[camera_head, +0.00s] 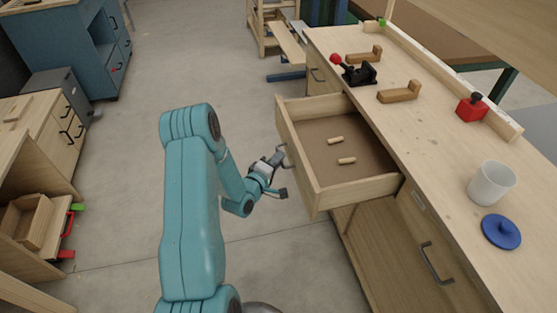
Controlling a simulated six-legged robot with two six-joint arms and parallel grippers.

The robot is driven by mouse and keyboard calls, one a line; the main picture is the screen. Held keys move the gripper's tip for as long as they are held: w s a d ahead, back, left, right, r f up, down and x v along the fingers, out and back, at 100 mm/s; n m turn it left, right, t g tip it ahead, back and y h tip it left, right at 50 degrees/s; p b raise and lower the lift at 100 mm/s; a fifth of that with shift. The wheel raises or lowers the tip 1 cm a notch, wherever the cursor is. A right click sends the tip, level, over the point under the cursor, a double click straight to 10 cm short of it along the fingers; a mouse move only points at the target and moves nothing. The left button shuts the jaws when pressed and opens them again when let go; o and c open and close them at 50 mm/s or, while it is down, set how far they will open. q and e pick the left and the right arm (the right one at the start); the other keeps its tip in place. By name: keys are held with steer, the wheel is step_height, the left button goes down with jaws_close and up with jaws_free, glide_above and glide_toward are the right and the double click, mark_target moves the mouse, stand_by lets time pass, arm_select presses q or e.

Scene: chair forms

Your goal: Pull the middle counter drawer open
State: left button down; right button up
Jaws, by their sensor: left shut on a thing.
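The middle counter drawer (312,189) stands pulled out from the counter (425,130), and its inside shows. Two small wooden dowels (346,160) lie on its brown floor. My left gripper (281,160) is at the front of the drawer, shut on the drawer handle (289,157), which the fingers partly hide. My left arm comes up from the bottom, to the left of the drawer. My right gripper is not in view.
On the counter top are a white cup (492,183), a blue lid (501,231), a red block (471,108), a black clamp-like tool (359,74) and wooden pieces (399,92). The grey floor (120,180) left of the drawer is clear. Wooden cabinets (50,125) stand at the far left.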

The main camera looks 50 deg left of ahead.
arm_select(q)
steer(key=c, duration=1.2)
jaws_free()
steer(key=shift+a, duration=0.1)
steer(key=shift+o, duration=0.2)
steer(key=v, duration=1.6)
steer(key=shift+s, duration=0.1)
